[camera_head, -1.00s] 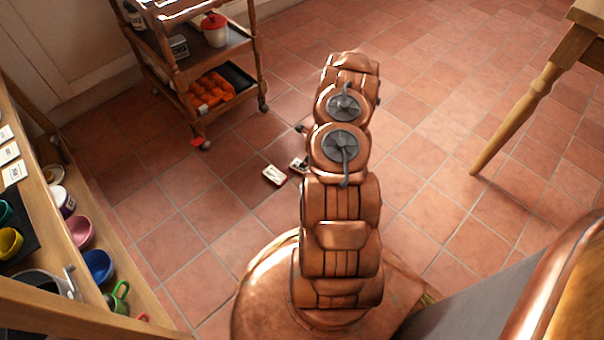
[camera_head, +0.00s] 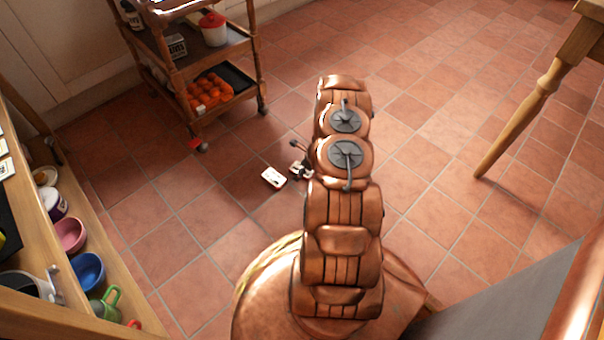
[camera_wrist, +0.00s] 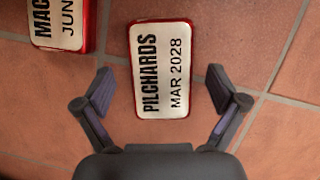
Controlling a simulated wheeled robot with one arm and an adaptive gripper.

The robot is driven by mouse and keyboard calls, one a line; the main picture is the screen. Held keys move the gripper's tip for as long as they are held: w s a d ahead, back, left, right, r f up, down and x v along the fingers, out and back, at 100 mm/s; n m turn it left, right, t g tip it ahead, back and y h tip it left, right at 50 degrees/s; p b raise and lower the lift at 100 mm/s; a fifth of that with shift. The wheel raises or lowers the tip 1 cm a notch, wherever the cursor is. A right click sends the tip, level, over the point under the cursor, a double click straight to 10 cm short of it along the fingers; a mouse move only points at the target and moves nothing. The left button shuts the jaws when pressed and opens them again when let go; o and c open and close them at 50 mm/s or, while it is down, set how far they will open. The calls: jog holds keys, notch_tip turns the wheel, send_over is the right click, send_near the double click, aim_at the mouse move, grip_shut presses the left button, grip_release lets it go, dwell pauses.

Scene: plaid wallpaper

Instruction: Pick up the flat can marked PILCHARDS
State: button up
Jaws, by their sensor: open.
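The flat can marked PILCHARDS (camera_wrist: 165,70), with a white label reading MAR 2028 and a red rim, lies label up on the tiled floor in the wrist view. My gripper (camera_wrist: 160,76) is open and empty, with one finger on each side of the can's near part. The fingers look apart from the can; their height above it is hard to judge. In the head view two small cans lie on the floor left of my arm. The one nearest my gripper (camera_head: 300,157) is probably the PILCHARDS can (camera_head: 300,172), partly hidden.
A second flat can (camera_wrist: 62,22), its label cut off at "MAC" and "JUN", lies to the left; it also shows in the head view (camera_head: 273,177). A wooden trolley (camera_head: 238,45) stands behind, a shelf with bowls (camera_head: 88,270) at left, a table leg (camera_head: 520,120) at right.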

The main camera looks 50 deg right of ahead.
aim_at(299, 167)
jog(key=c, duration=1.3)
jog(key=shift+r, duration=0.15)
jog(key=shift+c, duration=0.2)
notch_tip(299, 167, up, 4)
jog(key=shift+w+d+f+p, duration=0.1)
jog(key=shift+f+p, duration=0.15)
jog(key=shift+p, duration=0.95)
jog(key=shift+s+r, duration=0.1)
jog(key=shift+s, duration=0.2)
jog(key=shift+s+a+r+p, duration=0.2)
jog(key=shift+s+a+p, duration=0.5)
jog(key=shift+s, duration=1.8)
jog(key=shift+s+a+r+p, duration=0.15)
jog(key=shift+s+a+p, duration=0.6)
jog(key=shift+s, duration=1.7)
jog(key=shift+s+a+r+p, duration=0.2)
jog(key=shift+s+a+p, duration=0.5)
jog(key=shift+s, duration=1.8)
